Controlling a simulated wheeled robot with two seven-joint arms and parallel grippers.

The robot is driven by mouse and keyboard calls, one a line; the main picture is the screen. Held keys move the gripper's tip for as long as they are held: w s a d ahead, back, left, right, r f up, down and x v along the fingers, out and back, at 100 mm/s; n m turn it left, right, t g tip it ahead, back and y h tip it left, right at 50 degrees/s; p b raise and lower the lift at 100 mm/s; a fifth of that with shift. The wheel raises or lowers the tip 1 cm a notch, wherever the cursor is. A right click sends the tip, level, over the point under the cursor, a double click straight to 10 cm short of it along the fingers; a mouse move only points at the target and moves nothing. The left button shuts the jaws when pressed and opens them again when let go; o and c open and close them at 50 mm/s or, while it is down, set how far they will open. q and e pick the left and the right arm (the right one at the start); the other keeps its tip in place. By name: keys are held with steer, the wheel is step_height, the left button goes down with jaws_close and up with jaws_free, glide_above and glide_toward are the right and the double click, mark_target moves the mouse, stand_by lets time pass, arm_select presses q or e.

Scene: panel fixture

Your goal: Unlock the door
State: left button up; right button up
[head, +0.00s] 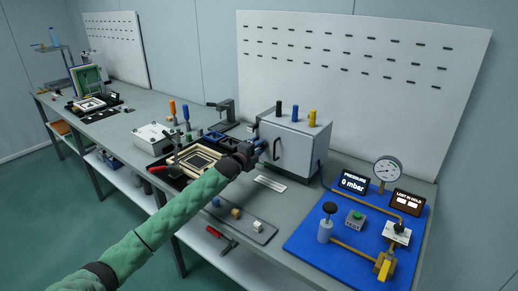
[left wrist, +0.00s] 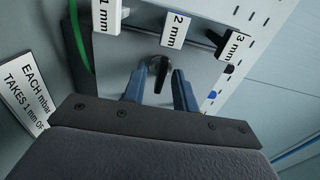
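A light grey cabinet (head: 300,150) with a door stands on the bench against the back wall. A dark curved handle (head: 276,149) is on its front. My left gripper (head: 259,146) is at the cabinet's left front edge, close to this handle. In the left wrist view, its two blue fingers (left wrist: 160,88) stand apart on either side of a black knob or lever (left wrist: 158,68). I see gaps beside it, and cannot tell whether a finger touches it. Labels reading 1 mm (left wrist: 107,14), 2 mm (left wrist: 176,29) and 3 mm (left wrist: 228,47) sit around it. My right gripper is not in view.
Black, blue and yellow handles stand on the cabinet top. A blue board (head: 310,236) with a gauge (head: 387,170) and a 0 mbar display (head: 352,184) lies to the right. A grey tray (head: 240,223) lies in front.

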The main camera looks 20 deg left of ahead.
arm_select(q)
jaws_close()
steer(key=shift+n, duration=0.4)
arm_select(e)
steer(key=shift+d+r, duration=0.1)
arm_select(q)
steer(key=n+p, duration=0.3)
steer(key=n, duration=1.4)
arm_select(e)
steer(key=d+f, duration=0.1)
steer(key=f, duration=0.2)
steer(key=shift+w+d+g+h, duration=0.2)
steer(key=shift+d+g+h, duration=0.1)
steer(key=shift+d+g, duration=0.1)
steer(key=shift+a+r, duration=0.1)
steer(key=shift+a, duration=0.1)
